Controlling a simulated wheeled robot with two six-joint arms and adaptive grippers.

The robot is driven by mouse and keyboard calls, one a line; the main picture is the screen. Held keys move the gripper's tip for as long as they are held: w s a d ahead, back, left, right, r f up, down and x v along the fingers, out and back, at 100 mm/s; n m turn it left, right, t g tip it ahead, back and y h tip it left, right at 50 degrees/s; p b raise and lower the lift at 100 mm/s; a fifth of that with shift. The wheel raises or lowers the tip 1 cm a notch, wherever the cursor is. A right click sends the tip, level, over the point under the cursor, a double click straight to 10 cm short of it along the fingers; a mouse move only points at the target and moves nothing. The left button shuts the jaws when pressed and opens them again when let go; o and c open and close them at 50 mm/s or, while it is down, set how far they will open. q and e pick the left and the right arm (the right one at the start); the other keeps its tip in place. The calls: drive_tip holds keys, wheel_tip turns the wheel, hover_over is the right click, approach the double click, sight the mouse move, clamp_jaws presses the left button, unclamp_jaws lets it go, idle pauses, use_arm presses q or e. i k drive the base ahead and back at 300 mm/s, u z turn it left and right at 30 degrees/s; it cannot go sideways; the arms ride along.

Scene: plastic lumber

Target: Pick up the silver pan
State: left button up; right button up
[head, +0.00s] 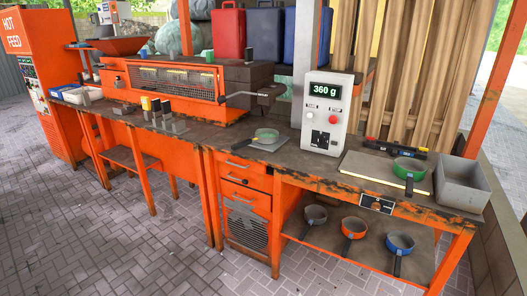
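A plain grey, silver-looking pan (315,214) sits on the lower shelf under the right part of the bench, leftmost in a row, with its dark handle pointing towards the front. An orange pan (354,227) and a blue pan (400,243) stand to its right on the same shelf. Another pan (266,136) with a greyish rim stands on the bench top left of the scale display; its exact colour is hard to tell. A green pan (409,167) rests on a pale board at the right. Neither of my grippers is in view.
An orange bench (240,205) with drawers runs across the view. On top are a white control box (326,112) reading 360 g, a lever press (262,94) and a grey metal bin (461,184). A hot-feed cabinet (30,70) stands at left. The paved floor (110,240) in front is clear.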

sight(262, 136)
drive_tip(key=u, duration=0.7)
drive_tip(key=i, duration=0.4)
drive_tip(key=u, duration=1.1)
drive_tip(key=i, duration=2.05)
drive_tip(key=z, duration=1.15)
drive_tip(key=i, duration=0.85)
drive_tip(key=z, duration=1)
